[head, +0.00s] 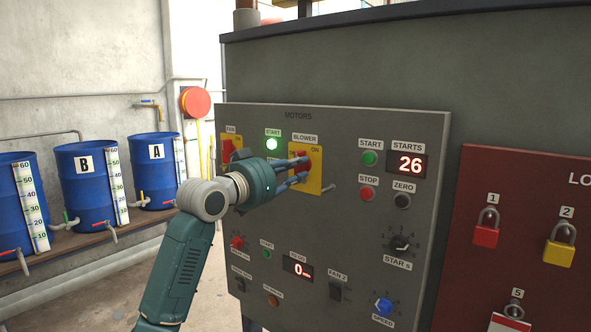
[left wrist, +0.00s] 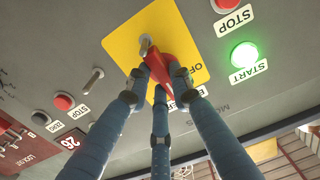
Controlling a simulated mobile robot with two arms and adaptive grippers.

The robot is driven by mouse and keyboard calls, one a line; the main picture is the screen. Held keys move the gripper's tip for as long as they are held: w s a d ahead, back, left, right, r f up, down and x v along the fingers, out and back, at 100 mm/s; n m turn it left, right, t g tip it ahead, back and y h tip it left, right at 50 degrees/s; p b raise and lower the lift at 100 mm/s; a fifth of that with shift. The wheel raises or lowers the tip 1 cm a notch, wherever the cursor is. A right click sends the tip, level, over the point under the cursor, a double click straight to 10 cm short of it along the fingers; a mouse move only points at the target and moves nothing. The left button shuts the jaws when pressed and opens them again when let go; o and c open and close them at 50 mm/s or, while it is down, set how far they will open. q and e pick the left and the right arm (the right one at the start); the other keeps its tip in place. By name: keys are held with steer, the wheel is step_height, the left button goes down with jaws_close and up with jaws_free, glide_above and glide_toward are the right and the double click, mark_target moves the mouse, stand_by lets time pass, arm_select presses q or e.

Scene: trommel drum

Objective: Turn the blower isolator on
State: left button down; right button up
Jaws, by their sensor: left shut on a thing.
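The blower isolator is a yellow plate (head: 315,181) with a red handle (head: 303,157), below the BLOWER label on the grey motors panel. The plate (left wrist: 125,46) and red handle (left wrist: 168,60) also show in the left wrist view. My left gripper (head: 301,172) is shut on the red handle, with its fingers around it. In the left wrist view the fingertips (left wrist: 161,86) close round the handle. The handle points roughly toward the BLOWER label. The OFF mark shows beside it; whether it sits at ON or OFF is unclear. My right gripper is not in view.
A lit green start lamp (head: 272,144) is left of the plate, with the fan isolator (head: 227,150) beyond it. A small lever (head: 329,188) sticks out at lower right. The red lockout board (head: 470,270) stands right. Blue drums (head: 86,190) line the left wall.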

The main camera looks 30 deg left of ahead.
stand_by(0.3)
arm_select(q)
steer(key=c, duration=1.8)
jaws_free()
steer(key=shift+r, duration=0.1)
steer(key=shift+s, duration=0.1)
steer(key=s+a, duration=0.1)
steer(key=s, duration=1.1)
steer(key=shift+w, duration=0.1)
